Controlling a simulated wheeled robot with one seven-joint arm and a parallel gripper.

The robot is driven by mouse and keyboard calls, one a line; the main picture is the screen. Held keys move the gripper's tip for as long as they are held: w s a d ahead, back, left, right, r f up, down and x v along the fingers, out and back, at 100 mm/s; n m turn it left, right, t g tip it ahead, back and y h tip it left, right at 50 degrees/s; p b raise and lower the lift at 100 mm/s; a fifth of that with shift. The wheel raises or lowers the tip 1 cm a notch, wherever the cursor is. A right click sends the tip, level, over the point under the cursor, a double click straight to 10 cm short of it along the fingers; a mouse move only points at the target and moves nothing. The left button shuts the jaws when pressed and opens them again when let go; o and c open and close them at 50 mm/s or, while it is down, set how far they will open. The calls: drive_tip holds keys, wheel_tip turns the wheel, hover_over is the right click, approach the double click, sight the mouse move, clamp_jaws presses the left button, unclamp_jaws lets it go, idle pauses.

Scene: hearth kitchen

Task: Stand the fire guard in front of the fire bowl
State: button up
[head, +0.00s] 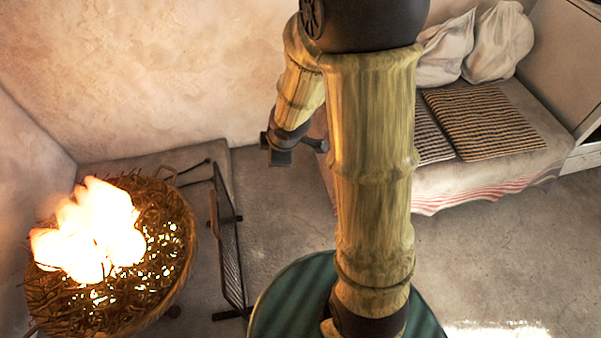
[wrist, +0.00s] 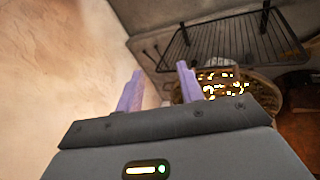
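The fire bowl (head: 182,245) is a round woven-looking bowl of twigs with bright flames, at the lower left of the head view. The fire guard (head: 229,250), a dark metal mesh frame on feet, stands upright just right of the bowl, with a narrow gap between them. In the wrist view the guard (wrist: 228,42) is at the upper right and the bowl (wrist: 265,92) below it, partly behind my gripper. My gripper (wrist: 160,70) is empty, its two purple fingers apart. In the head view my gripper (head: 286,150) is raised, right of the guard; its fingers are unclear.
A bench (head: 480,185) with striped mats (head: 490,122) and white sacks (head: 503,42) stands at the right along the wall. A thin dark rod (head: 192,166) lies behind the bowl on the raised slab. The floor (head: 275,215) right of the guard is clear.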

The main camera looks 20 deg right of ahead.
drive_tip(key=s+d+r+m+g, duration=0.2)
drive_tip(key=s+r+m, duration=0.2)
drive_tip(key=s+m, duration=0.7)
drive_tip(key=m, duration=0.3)
drive_tip(key=shift+s+r+m+g+h, duration=0.2)
drive_tip(key=shift+s+m+g+h, duration=0.1)
drive_tip(key=shift+s+h, duration=0.1)
drive_tip(key=shift+d, duration=0.1)
